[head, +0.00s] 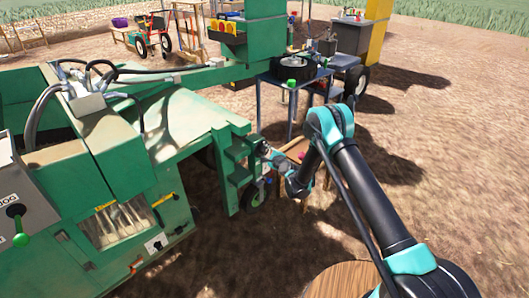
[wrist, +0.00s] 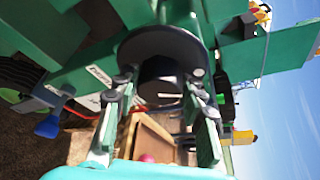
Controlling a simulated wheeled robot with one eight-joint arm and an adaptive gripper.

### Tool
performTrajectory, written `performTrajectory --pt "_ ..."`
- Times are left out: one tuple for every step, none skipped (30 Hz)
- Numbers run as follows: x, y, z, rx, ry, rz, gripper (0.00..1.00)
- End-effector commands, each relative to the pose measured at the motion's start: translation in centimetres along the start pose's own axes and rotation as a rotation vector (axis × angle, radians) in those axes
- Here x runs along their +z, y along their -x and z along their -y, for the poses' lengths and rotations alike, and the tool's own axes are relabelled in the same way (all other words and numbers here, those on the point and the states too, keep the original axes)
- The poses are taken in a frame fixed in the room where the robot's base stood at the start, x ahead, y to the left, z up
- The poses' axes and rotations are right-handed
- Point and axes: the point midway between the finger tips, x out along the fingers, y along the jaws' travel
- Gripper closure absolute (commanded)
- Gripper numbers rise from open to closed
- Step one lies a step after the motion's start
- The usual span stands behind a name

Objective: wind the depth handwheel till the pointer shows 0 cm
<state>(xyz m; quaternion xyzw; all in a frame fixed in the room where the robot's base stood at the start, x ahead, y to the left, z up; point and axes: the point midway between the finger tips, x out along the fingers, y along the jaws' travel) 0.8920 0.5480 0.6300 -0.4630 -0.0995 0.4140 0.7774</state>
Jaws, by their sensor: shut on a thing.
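In the wrist view a dark round handwheel (wrist: 160,37) faces me, with a black hub (wrist: 160,72) in its middle that bears a white line. My gripper (wrist: 160,86) has one finger on each side of this hub and is shut on it. In the head view my gripper (head: 265,149) is at the right end of the green machine (head: 180,125), beside its stepped bracket. The handwheel cannot be made out there. I cannot make out the depth pointer or its scale in either view. A small white plate with dark lettering (wrist: 97,75) shows left of the wheel, too blurred to read.
A wooden crate (wrist: 150,133) with a pink thing lies below my gripper. A blue knob (wrist: 47,128) is at the wrist view's left. In the head view, a JOG lever (head: 17,212) is far left and a blue table (head: 285,84) stands behind. Bare ground lies right.

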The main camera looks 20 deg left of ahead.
Motion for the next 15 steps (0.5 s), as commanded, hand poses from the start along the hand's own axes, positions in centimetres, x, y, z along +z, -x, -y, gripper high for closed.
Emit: performTrajectory --pt "0.01 0.02 -0.14 -0.015 0.039 0.001 0.89" --pt "0.01 0.01 -0.13 -0.026 0.063 0.0 0.89" --pt "0.01 0.0 -0.16 -0.038 0.093 0.001 0.89" --pt "0.02 0.0 -0.16 -0.047 0.115 0.001 0.89" --pt "0.02 0.01 -0.14 -0.057 0.136 0.001 0.89" --pt "0.02 0.02 -0.16 -0.067 0.164 0.001 0.89" --pt "0.02 0.02 -0.15 -0.074 0.182 0.001 0.89" --pt "0.02 0.03 -0.13 -0.082 0.198 0.001 0.89" --pt "0.01 0.03 -0.15 -0.09 0.218 0.001 0.89" --pt "0.0 0.03 -0.16 -0.096 0.234 0.001 0.89" --pt "0.0 0.02 -0.16 -0.101 0.247 0.001 0.89" --pt "-0.01 0.02 -0.15 -0.108 0.262 0.001 0.89" --pt "-0.01 0.02 -0.14 -0.113 0.274 0.001 0.89" --pt "-0.02 0.02 -0.14 -0.117 0.285 0.0 0.89" --pt "-0.01 0.02 -0.14 -0.122 0.296 0.001 0.89"
